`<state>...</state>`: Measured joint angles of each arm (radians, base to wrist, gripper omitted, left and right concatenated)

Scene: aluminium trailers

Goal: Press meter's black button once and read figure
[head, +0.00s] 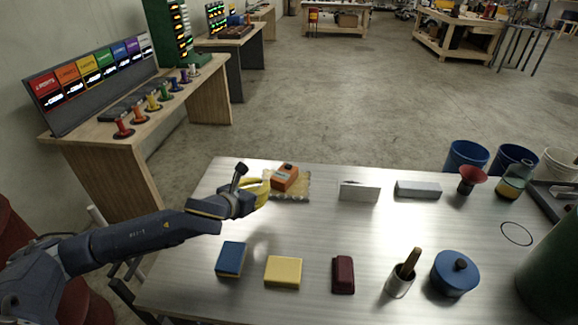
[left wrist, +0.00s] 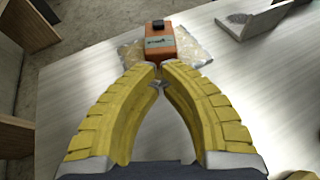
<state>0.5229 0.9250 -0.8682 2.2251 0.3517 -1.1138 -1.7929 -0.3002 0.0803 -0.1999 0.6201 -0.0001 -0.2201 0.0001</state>
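The meter is an orange box (head: 285,177) on a tan, speckled mat (head: 300,190) near the table's far left edge. In the left wrist view the meter (left wrist: 172,46) shows a pale display panel and a black button (left wrist: 158,25) on its top. The display's figure is too small to read. My left gripper (head: 266,186) is just left of the meter. In the left wrist view its yellow fingers (left wrist: 158,72) bow out but their tips come together, with nothing seen between them, right at the meter's near side. Whether they touch it I cannot tell.
A pale angled block (head: 359,191) and a grey block (head: 418,189) stand right of the meter. Blue, yellow and dark red blocks (head: 343,274), a mortar with pestle (head: 400,280) and a blue lidded pot (head: 455,273) line the near side. The table's middle is clear.

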